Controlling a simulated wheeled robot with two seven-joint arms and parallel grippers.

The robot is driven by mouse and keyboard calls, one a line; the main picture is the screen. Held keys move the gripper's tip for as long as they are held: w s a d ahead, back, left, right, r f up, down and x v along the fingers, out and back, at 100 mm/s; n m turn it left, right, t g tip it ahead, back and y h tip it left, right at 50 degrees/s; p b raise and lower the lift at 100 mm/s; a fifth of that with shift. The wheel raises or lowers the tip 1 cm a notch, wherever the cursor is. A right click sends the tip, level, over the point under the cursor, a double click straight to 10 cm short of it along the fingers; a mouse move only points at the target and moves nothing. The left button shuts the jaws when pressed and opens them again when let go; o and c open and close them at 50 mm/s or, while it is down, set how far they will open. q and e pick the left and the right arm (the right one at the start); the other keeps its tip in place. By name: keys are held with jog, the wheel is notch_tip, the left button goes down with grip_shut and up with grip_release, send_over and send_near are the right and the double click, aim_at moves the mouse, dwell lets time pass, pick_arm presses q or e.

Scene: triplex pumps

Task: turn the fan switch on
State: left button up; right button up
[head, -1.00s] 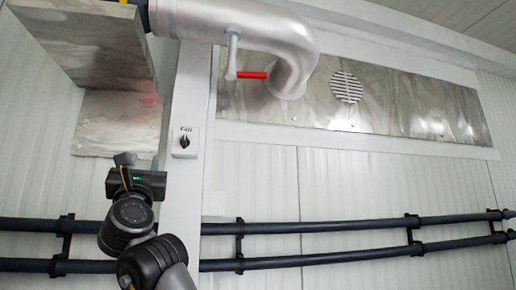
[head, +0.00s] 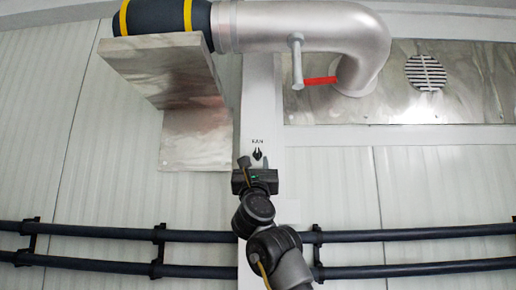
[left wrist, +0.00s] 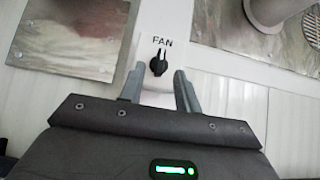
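The fan switch (head: 257,155) is a black rotary knob on a white plate on the white wall post. In the left wrist view the knob (left wrist: 158,66) sits under the label "FAN", with its pointer upward. My left gripper (head: 254,163) is just below the switch in the head view. In the left wrist view its two grey fingers (left wrist: 159,88) are spread apart, with the knob showing beyond and between their tips. Nothing is held, and I cannot tell any contact. My right gripper is not in view.
A metal bracket (head: 198,135) is at the left. A round vent (head: 425,73) is at the right. Dark horizontal pipes (head: 400,235) cross the wall below.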

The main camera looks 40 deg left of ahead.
aim_at(258, 154)
pick_arm(q)
jog(key=p+x, duration=0.1)
jog(key=x, duration=0.2)
jog(key=shift+w+r+p, duration=0.15)
jog(key=shift+r+p, duration=0.15)
jog(key=shift+a, duration=0.1)
jog(key=shift+c, duration=0.7)
grip_shut()
